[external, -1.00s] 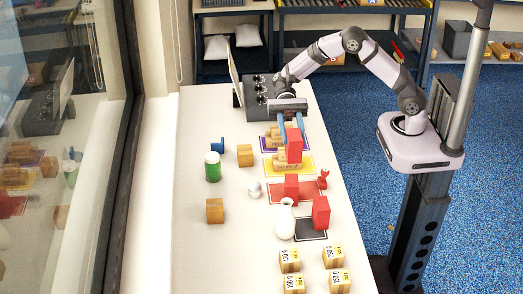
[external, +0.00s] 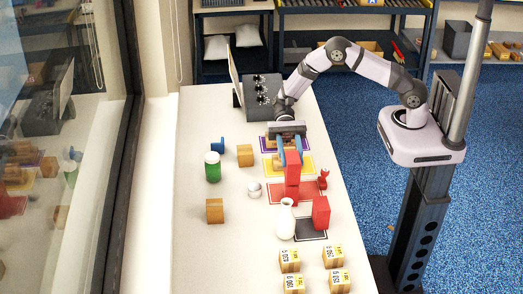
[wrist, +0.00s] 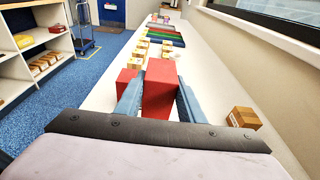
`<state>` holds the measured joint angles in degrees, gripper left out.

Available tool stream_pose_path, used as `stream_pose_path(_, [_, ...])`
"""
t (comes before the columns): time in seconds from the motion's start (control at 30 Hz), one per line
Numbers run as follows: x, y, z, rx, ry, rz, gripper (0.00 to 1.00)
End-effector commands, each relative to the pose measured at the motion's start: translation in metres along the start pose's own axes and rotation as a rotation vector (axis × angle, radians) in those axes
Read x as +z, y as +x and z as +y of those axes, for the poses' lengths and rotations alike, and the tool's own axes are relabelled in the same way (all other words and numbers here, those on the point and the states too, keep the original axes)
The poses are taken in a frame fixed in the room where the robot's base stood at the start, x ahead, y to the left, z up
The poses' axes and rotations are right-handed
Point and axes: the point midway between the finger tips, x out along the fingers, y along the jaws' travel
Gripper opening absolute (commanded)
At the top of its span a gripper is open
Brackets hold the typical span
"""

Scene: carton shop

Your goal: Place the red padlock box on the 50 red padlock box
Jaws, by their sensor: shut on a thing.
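My gripper (external: 291,157) is shut on a red box (external: 292,167), held upright between its blue fingers; the held box (wrist: 160,88) also shows large in the wrist view. In the external view a second red box (external: 291,194) stands on the red mat (external: 310,192), directly below the held box in the picture. I cannot tell whether the two touch. A third red box (external: 321,211) stands at the dark mat (external: 311,232). A red box (wrist: 125,82) also shows left of the held one in the wrist view. No padlock print or number is readable on the red boxes.
A white vase (external: 285,220) stands close in front of the red mat. A small red figure (external: 323,179) is at the mat's right. A green-labelled jar (external: 212,167), wooden blocks (external: 214,211) and labelled cartons (external: 290,261) stand around. The table's left side is mostly clear.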

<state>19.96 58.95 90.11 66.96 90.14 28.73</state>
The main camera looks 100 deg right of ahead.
Motion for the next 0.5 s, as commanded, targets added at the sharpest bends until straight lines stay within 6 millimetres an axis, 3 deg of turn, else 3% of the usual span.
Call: stream_pose_path(0.5, [-0.0099, 0.0021, 0.0001, 0.000, -0.001, -0.001, 0.09])
